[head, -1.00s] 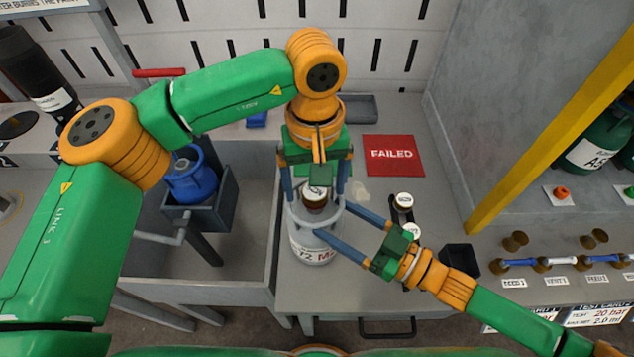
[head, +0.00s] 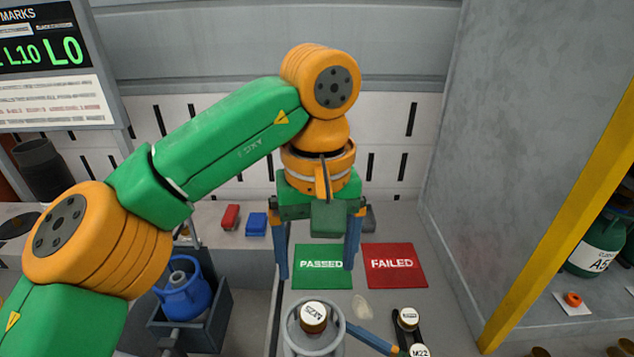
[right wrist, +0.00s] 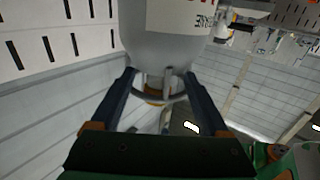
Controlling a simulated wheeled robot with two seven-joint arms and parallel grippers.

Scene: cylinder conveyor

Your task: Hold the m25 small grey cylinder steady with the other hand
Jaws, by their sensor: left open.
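The small grey cylinder (head: 297,341) stands upright at the bottom of the head view. A brown cap with a white marked top (head: 313,315) sits inside its ring collar. My left gripper (head: 316,268) is open and empty, raised above and behind the cylinder, with its fingers framing the green PASSED mat (head: 322,281). One blue finger of my right gripper reaches the collar from the right. In the right wrist view the cylinder (right wrist: 165,45) appears upside down. There my right gripper (right wrist: 159,78) has its fingers on both sides of the collar, shut on it.
A red FAILED mat (head: 394,267) lies right of the green one. A black holder with capped pieces (head: 408,319) stands right of the cylinder. A blue cylinder (head: 184,290) sits in a grey holder at left. A yellow post (head: 560,190) borders the right side.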

